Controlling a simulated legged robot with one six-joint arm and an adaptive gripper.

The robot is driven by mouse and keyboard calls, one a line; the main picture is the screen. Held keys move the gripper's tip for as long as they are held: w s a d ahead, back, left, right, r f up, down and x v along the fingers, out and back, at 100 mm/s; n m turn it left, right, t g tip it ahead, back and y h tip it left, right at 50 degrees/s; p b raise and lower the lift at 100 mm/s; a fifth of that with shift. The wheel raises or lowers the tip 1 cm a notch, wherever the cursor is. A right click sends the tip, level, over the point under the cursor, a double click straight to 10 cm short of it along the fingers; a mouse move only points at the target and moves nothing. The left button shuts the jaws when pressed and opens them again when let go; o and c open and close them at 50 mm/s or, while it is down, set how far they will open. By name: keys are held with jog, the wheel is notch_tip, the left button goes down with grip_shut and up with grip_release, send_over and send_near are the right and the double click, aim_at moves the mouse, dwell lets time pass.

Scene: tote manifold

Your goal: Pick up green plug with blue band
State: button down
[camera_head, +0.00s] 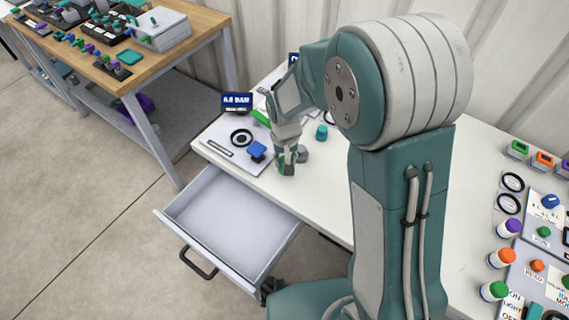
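My gripper (287,166) points down at the white table's front edge, just behind the open drawer. A small green thing (282,169) shows at its fingertips. It is too small to tell whether this is the green plug, and no blue band can be made out there. I cannot tell whether the fingers are closed on it. A grey round piece (302,154) is right beside the fingers. A teal cylinder (321,131) stands on the table to the right, behind the gripper.
The drawer (228,225) is open and empty. A panel with a black ring (241,137), a blue block (257,151) and a blue display (237,103) is left of the gripper. White bottles with coloured caps (502,258) stand at right. A wooden bench (190,35) holds several small parts.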

jog(key=s+d+r, duration=0.1)
jog(key=s+r, duration=0.8)
jog(key=s, duration=0.4)
jog(key=shift+s+d, duration=0.2)
jog(key=shift+d, duration=0.1)
